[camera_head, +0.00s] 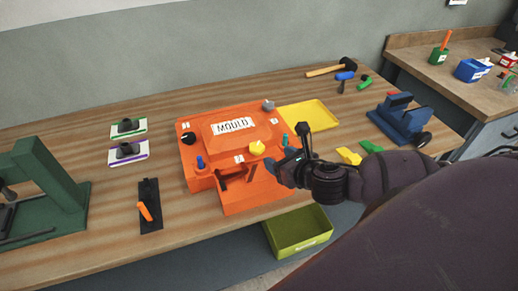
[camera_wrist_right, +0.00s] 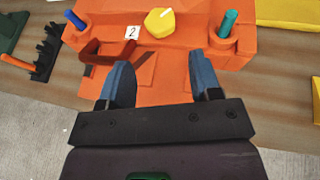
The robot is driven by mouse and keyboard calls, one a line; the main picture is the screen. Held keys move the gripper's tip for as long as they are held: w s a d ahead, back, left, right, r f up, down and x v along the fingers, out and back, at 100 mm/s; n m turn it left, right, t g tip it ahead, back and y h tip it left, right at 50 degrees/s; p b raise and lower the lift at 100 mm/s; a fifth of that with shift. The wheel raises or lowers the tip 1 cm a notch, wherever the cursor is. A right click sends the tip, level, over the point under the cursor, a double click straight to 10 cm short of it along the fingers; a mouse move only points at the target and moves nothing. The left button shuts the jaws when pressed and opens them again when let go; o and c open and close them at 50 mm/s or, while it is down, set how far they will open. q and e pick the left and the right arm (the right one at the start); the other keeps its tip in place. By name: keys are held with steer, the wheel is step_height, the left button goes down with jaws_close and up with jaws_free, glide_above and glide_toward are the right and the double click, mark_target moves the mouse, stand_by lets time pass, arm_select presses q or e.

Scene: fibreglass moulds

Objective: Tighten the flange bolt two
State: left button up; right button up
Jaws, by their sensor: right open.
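The orange mould (camera_head: 222,145) lies on the wooden bench, with a "MOULD" label on its raised top. A yellow knob (camera_head: 257,147) sits on its front edge beside a small white tag marked 2 (camera_wrist_right: 132,32); this looks like flange bolt two. The yellow knob also shows in the right wrist view (camera_wrist_right: 158,24), with a pale pointer line on it. My right gripper (camera_wrist_right: 161,78) is open and empty, its blue fingers apart in front of the knob and not touching it. In the head view my right gripper (camera_head: 280,167) is over the mould's front right. My left gripper is not in view.
A blue pin (camera_wrist_right: 75,19) and a teal pin (camera_wrist_right: 228,23) stand on the mould. A black knob (camera_head: 188,139) and a grey knob (camera_head: 268,105) sit on other corners. A yellow tray (camera_head: 310,115) lies right; a green press (camera_head: 50,185) stands left.

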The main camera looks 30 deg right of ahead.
mark_target(257, 149)
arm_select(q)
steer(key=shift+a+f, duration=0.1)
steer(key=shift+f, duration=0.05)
arm_select(e)
steer(key=x, duration=0.9)
steer(key=shift+w+f, duration=0.15)
steer(key=c, duration=0.6)
steer(key=m+h+p, duration=0.2)
steer(key=p, duration=0.1)
steer(key=shift+a, duration=0.3)
steer(key=shift+c, duration=0.2)
steer(key=shift+a+m+g+h+p, duration=0.1)
steer(key=shift+m+g+h+p, duration=0.3)
steer(key=shift+m+h+p, duration=0.4)
steer(key=shift+w+a+m+g+h+p, duration=0.1)
steer(key=shift+m+g+h+p, duration=0.2)
steer(key=shift+m+h, duration=0.6)
steer(key=shift+h, duration=0.6)
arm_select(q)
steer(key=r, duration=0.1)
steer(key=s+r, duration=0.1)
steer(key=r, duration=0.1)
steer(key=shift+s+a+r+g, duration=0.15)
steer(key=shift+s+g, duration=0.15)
arm_select(e)
steer(key=shift+m, duration=0.3)
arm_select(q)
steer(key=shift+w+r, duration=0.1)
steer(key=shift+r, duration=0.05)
